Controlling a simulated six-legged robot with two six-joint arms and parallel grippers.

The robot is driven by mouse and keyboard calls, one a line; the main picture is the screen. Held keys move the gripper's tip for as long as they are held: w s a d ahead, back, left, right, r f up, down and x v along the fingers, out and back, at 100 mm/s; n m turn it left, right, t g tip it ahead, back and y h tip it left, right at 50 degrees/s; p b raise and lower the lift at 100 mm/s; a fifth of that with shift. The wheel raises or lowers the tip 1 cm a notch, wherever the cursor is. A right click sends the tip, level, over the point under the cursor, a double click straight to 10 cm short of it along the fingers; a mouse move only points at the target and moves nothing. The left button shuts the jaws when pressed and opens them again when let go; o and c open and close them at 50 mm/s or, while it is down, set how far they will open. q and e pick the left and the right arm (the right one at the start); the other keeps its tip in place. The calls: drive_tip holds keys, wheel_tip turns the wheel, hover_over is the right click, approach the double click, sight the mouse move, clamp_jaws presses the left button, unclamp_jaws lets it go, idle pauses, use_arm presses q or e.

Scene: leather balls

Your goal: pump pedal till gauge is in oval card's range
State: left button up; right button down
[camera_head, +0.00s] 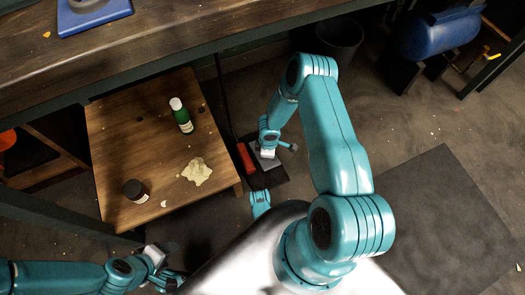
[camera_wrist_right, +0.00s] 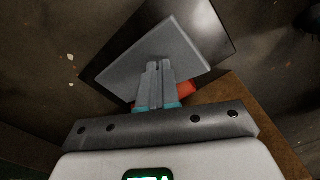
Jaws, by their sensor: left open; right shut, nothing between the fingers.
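The pedal is a grey plate (camera_head: 264,160) on a dark base, on the floor beside the low wooden table, with a red part (camera_head: 244,158) at its left. In the right wrist view the grey plate (camera_wrist_right: 185,48) fills the upper middle. My right gripper (camera_head: 268,152) is shut and empty, its fingertips (camera_wrist_right: 154,68) over the plate; whether they touch it I cannot tell. My left gripper (camera_head: 172,278) is open and empty at the lower left, away from the pedal. I make out no gauge and no oval card in either view.
The low wooden table (camera_head: 130,150) holds a green bottle (camera_head: 182,116), a dark jar (camera_head: 135,191) and a crumpled pale cloth (camera_head: 197,171). A dark workbench (camera_head: 200,30) runs across the top left. A blue tank (camera_head: 440,36) and dark bin (camera_head: 338,40) stand at the back. A dark mat (camera_head: 450,220) lies right.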

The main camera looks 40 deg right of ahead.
wheel_tip(320, 180, down, 2)
drive_tip(key=shift+f+b, duration=0.1)
drive_tip(key=shift+b, duration=0.65)
drive_tip(key=shift+w+f, duration=0.15)
drive_tip(key=shift+f, duration=0.7)
drive_tip(key=shift+r, duration=0.2)
wheel_tip(320, 180, up, 4)
drive_tip(key=p, duration=0.3)
drive_tip(key=shift+r, duration=0.15)
drive_tip(key=shift+f, duration=0.2)
